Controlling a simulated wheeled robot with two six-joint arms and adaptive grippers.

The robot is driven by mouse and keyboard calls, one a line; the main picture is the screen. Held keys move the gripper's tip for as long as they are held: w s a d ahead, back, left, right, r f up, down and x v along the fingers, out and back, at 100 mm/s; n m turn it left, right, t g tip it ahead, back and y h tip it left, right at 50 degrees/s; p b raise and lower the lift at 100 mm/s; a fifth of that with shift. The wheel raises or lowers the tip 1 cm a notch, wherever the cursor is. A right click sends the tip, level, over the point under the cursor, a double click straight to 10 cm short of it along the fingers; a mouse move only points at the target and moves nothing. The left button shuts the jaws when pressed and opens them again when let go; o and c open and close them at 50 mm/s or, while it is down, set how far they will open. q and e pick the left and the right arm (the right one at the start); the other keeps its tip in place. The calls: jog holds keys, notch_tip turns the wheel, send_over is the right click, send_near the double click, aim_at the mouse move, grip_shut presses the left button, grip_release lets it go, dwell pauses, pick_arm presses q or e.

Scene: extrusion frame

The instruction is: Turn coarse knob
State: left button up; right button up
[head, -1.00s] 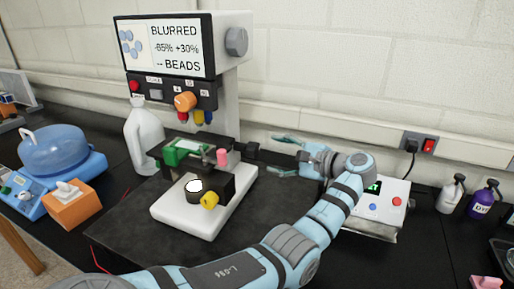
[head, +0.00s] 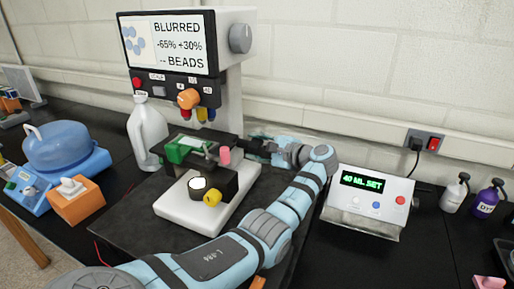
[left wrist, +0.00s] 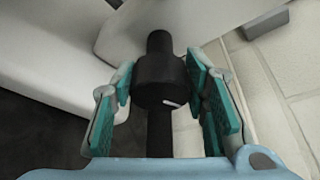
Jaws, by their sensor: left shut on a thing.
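A white microscope (head: 228,75) with a screen (head: 178,43) stands on the bench; the screen reads "BLURRED", "-65% +30%" and "-- BEADS". The black coarse knob (left wrist: 160,78) sticks out from the microscope's lower right side. In the left wrist view it lies between the teal finger pads. My left gripper (head: 260,146) reaches the knob from the right and is shut on it; in the head view the fingers largely cover the knob. The stage holds a green clip (head: 182,150), with a lit round lamp (head: 198,183) below. My right gripper is not in view.
A white box (head: 372,200) showing "40 ML SET" stands right of my arm. A white jug (head: 147,135) stands left of the microscope, with an orange tissue box (head: 75,200) and a blue lidded device (head: 62,150) further left. The wall is close behind.

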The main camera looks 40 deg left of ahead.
aim_at(257, 140)
pick_arm(q)
jog(key=m+p, duration=0.1)
jog(key=p, duration=0.2)
jog(key=shift+r+m+g+h, duration=0.3)
jog(key=shift+r+g, duration=0.1)
jog(key=f+m+g+b, duration=0.1)
jog(key=m+b, duration=0.1)
jog(key=b, duration=0.2)
jog(key=shift+w+f+h, duration=0.1)
jog(key=shift+f+h, duration=0.05)
jog(key=shift+h, duration=0.25)
jog(key=shift+b, duration=0.4)
jog(key=shift+r, duration=0.3)
jog(key=o, duration=1.1)
jog(key=shift+o, duration=0.2)
notch_tip(257, 140, up, 10)
